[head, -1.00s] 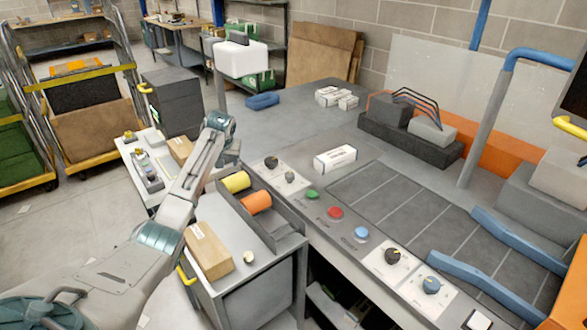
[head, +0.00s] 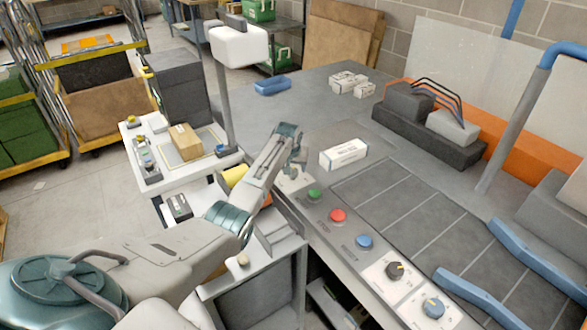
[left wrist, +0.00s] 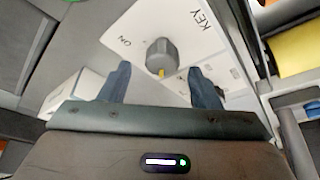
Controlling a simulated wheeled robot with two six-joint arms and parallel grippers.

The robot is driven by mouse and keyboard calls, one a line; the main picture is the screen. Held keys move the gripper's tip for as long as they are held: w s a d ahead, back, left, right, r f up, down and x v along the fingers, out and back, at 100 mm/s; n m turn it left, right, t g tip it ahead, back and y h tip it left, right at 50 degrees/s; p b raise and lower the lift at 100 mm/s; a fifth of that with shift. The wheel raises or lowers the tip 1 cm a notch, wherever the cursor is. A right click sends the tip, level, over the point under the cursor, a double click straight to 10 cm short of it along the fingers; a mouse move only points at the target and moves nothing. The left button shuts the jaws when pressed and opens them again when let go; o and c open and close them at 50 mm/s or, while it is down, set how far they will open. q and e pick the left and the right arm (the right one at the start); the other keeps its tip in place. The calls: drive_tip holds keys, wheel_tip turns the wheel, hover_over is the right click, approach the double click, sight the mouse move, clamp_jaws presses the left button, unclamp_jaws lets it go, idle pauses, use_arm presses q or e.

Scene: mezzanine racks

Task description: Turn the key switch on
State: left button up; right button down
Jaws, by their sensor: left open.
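The key switch is a grey knob (left wrist: 162,58) on a white plate marked KEY and ON. My left gripper (left wrist: 159,68) is open, with a dark finger on each side of the knob and visible gaps between. In the head view my left gripper (head: 293,163) is over the key switch plate (head: 296,184) and mostly hides it and its knob. My right gripper is not in view.
Along the panel are a green button (head: 315,194), a red button (head: 337,216), a blue button (head: 364,242), a black knob (head: 394,270) and a blue knob (head: 433,307). A white box (head: 343,153) lies behind them. A post with a white head (head: 238,46) stands behind my arm.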

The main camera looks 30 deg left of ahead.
use_arm(q)
drive_tip(key=shift+x, duration=1)
drive_tip(key=shift+a+f, duration=0.1)
drive_tip(key=shift+f, duration=0.2)
drive_tip(key=c, duration=1)
